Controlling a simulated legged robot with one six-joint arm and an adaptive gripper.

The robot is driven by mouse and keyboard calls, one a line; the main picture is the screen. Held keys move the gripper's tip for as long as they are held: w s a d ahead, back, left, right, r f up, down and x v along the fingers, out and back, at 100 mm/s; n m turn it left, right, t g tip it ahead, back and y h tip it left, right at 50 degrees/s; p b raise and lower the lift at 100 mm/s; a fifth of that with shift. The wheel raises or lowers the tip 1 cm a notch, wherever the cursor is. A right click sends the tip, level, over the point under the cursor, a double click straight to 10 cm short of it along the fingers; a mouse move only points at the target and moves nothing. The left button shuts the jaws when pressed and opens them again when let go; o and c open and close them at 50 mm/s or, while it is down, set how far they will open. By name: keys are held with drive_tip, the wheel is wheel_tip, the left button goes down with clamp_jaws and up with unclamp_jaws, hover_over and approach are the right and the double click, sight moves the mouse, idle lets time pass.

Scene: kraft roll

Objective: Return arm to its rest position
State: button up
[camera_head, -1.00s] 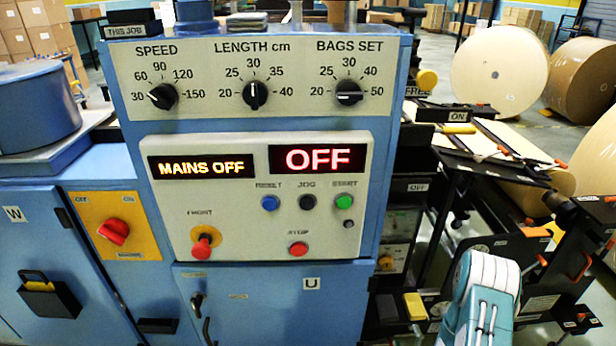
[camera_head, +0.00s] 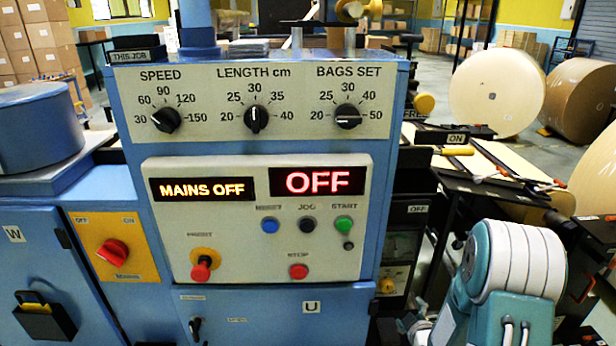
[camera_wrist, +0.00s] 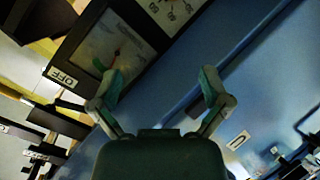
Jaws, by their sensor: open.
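My gripper (camera_wrist: 160,98) shows in the wrist view with its two fingers spread apart and nothing between them. A blue cabinet face and a dark gauge box (camera_wrist: 112,45) with an OFF label lie beyond the fingers, apart from them. In the head view my teal and white arm is folded at the lower right, in front of the rolls and racks. The gripper itself cannot be clearly made out there.
The blue machine has a control panel (camera_head: 260,230) reading MAINS OFF and OFF, with three dials above. A red rotary switch (camera_head: 112,251) is at the left. Large paper rolls (camera_head: 497,92) stand behind at the right. A black rack (camera_head: 500,172) stands right of the machine.

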drive_tip(key=s+a+r+m+g+h, duration=0.1)
drive_tip(key=s+a+r+m+g, duration=0.15)
drive_tip(key=r, duration=0.65)
drive_tip(key=s+a+r+m+g, duration=0.1)
drive_tip(key=s+a+r+m, duration=0.2)
drive_tip(key=r, duration=0.6)
drive_tip(key=s+a+r+m+g, duration=0.1)
drive_tip(key=s+a+r, duration=0.1)
drive_tip(key=s, duration=0.5)
drive_tip(key=s+a+r+m+g, duration=0.1)
drive_tip(key=s+r, duration=0.3)
drive_tip(key=s, duration=0.4)
drive_tip(key=s+a+r+m+g+y, duration=0.1)
drive_tip(key=s+a+r+m+g, duration=0.1)
drive_tip(key=s, duration=0.5)
drive_tip(key=shift+s+a+r+m, duration=0.25)
drive_tip(key=shift+a+r+m, duration=0.1)
drive_tip(key=shift+r, duration=0.25)
drive_tip(key=shift+o, duration=0.2)
drive_tip(key=shift+w, duration=0.15)
